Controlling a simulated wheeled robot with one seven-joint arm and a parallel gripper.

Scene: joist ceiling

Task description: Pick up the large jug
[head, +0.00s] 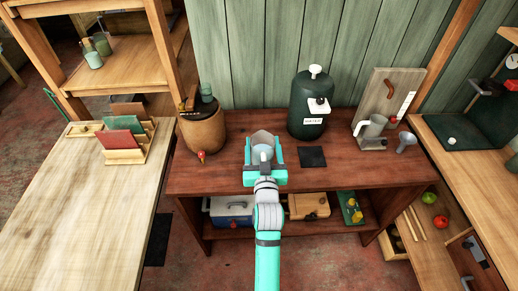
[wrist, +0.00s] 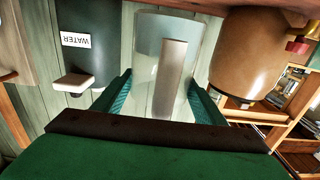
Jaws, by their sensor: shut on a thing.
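The large jug (head: 262,137) is a clear, pale vessel over the middle of the dark red wooden table. My gripper (head: 264,152) is shut on the jug, with one teal finger on each side of it. In the wrist view, which looks upside down, the jug (wrist: 168,35) stands between the two fingers of my gripper (wrist: 162,98), and its pale upright handle faces the camera. My gripper and arm hide the jug's lower part in the head view. I cannot tell whether its base touches the table.
A brown barrel-shaped container (head: 203,130) with a red tap stands left of the jug. A dark green water dispenser (head: 308,108) stands behind and right, with a black mat (head: 312,157) before it. A grey mug (head: 371,127) and a funnel (head: 405,141) are at the right.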

